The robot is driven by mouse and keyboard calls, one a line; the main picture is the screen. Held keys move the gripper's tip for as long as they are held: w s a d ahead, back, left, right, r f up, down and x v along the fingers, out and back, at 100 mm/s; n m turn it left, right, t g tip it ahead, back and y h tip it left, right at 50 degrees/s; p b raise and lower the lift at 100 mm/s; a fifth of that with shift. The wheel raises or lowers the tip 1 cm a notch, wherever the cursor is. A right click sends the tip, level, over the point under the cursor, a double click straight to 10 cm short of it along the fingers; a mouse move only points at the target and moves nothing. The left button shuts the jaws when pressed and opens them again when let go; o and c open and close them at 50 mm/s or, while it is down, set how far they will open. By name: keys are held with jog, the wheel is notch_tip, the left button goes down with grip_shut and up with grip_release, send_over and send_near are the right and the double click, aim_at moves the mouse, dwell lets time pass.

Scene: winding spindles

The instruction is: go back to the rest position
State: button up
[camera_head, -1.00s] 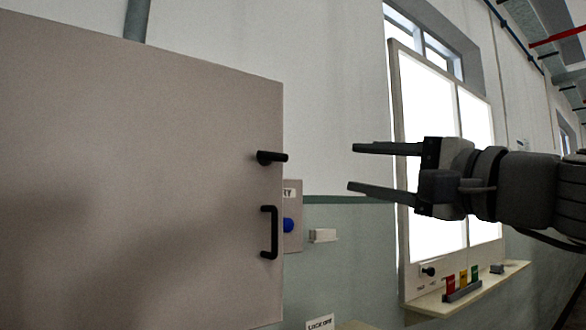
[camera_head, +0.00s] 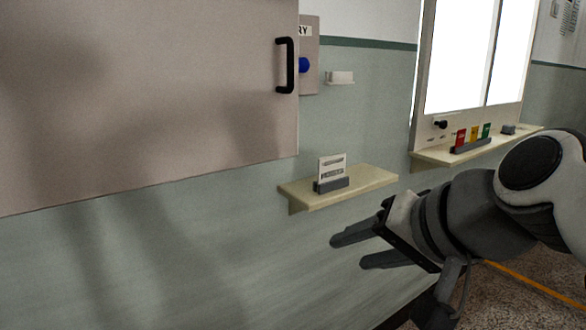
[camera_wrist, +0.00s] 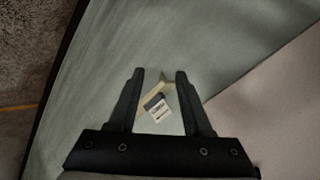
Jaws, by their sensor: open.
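My gripper (camera_head: 348,252) is open and empty in the head view. It hangs low in front of the green-grey wall, below and to the right of a small shelf. Its two fingers point left and stand apart. In the wrist view my gripper (camera_wrist: 160,76) shows both fingers apart with nothing held between them. Beyond them is the small shelf with a white card, seen at a distance.
A large grey cabinet door (camera_head: 150,100) with a black handle (camera_head: 285,65) fills the upper left. The small shelf (camera_head: 372,178) holds a card (camera_head: 332,166) in a stand. A lit panel (camera_head: 462,60) and a second shelf (camera_head: 430,158) with coloured cards are at right.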

jog(key=s+d+f+n+g+h, duration=0.1)
jog(key=s+d+f+n+h, duration=0.15)
jog(key=f, duration=0.35)
jog(key=s+d+f+n+g+h, duration=0.2)
jog(key=s+d+f+h, duration=0.15)
jog(key=f, duration=0.25)
notch_tip(320, 180, up, 21)
jog(key=y+p, duration=0.1)
jog(key=p, duration=2)
jog(key=shift+s+a+p, duration=0.3)
jog(key=shift+a, duration=0.1)
